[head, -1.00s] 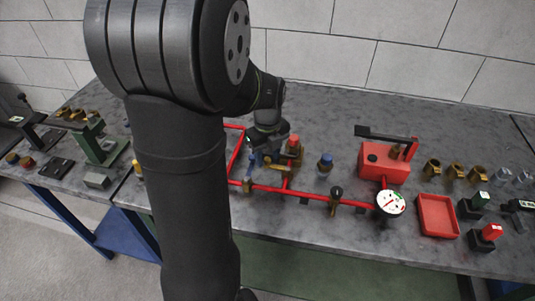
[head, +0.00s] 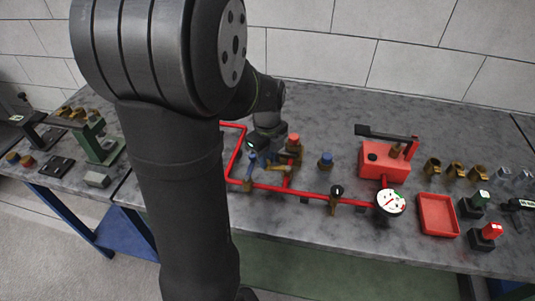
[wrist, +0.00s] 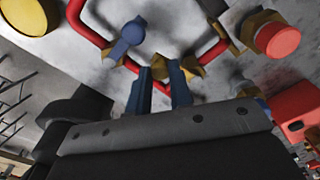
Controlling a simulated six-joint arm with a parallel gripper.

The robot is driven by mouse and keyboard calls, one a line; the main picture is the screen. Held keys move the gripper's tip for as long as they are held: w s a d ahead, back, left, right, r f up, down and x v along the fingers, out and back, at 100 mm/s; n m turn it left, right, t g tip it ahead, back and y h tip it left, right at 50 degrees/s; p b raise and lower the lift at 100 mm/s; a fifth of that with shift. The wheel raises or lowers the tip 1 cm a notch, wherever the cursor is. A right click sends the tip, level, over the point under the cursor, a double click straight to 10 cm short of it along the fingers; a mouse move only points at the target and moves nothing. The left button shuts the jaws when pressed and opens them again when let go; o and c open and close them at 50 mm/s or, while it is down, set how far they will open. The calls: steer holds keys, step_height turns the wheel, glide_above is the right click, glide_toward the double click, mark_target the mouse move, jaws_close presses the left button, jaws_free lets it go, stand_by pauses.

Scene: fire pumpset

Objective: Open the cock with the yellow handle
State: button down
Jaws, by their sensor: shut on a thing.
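The cock with the yellow handle sits on the red pipework (head: 310,191). Its yellow handle (head: 278,168) shows beside my gripper (head: 263,160) in the head view and extends to the right. In the wrist view, my gripper (wrist: 164,72) has its two blue fingers on either side of a yellow piece (wrist: 159,66), shut on it; this looks like the handle. The fingers partly hide the handle and the cock's body.
A cock with a blue handle (wrist: 127,40) stands close to the left of my fingers. A red-capped brass fitting (head: 294,146) and a blue-capped fitting (head: 325,161) stand to the right. A gauge (head: 390,202) and red pump box (head: 382,159) lie farther right.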

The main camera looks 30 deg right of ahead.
mark_target(272, 167)
steer(key=s+n, duration=0.1)
steer(key=n, duration=0.1)
steer(key=s+n, duration=0.1)
steer(key=shift+a+n, duration=0.35)
steer(key=shift+n, duration=0.05)
steer(key=s+n, duration=0.1)
steer(key=n, duration=0.1)
steer(key=s+n, duration=0.1)
steer(key=n, duration=0.1)
steer(key=s+n, duration=0.1)
steer(key=n, duration=0.2)
steer(key=shift+s+d, duration=0.15)
steer(key=shift+s, duration=0.15)
steer(key=shift+s+d+n, duration=0.3)
steer(key=shift+s+n, duration=0.15)
steer(key=shift+n, duration=0.7)
steer(key=shift+s+d+n, duration=0.3)
steer(key=shift+s+n, duration=0.15)
steer(key=shift+n, duration=0.7)
steer(key=c, duration=1.3)
jaws_free()
steer(key=shift+d, duration=0.1)
